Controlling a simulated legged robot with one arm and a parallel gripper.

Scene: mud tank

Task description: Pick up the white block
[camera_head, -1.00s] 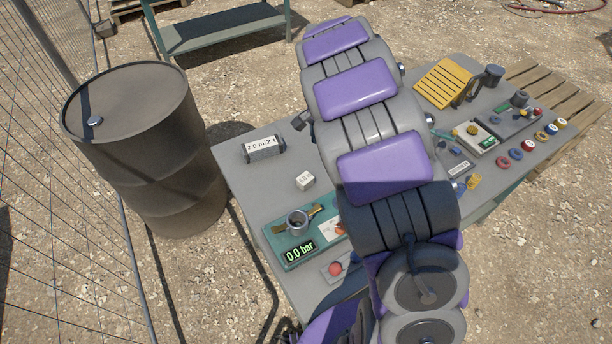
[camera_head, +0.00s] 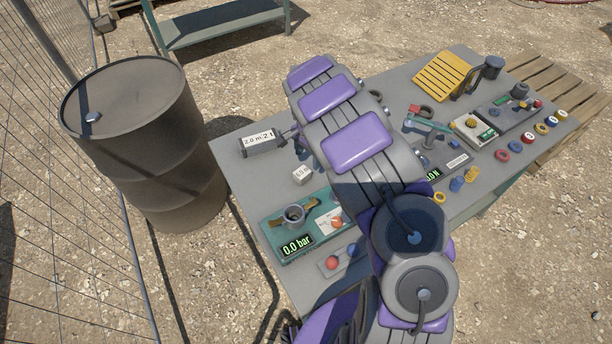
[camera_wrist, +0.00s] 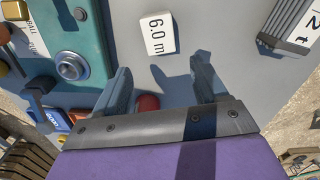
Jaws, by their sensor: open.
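The white block (camera_head: 302,174) is a small cube on the grey table, near its left side. In the wrist view the white block (camera_wrist: 158,34) shows a face marked "6.0 m" and lies beyond the fingertips. My gripper (camera_wrist: 162,64) is open and empty, with its two dark fingers apart and the block ahead of the gap. A finger's shadow falls on the table close to the block. In the head view my arm's end is near the block, but the fingers are hard to make out.
A dark barrel (camera_head: 140,140) stands left of the table. Bare table surrounds the white block.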

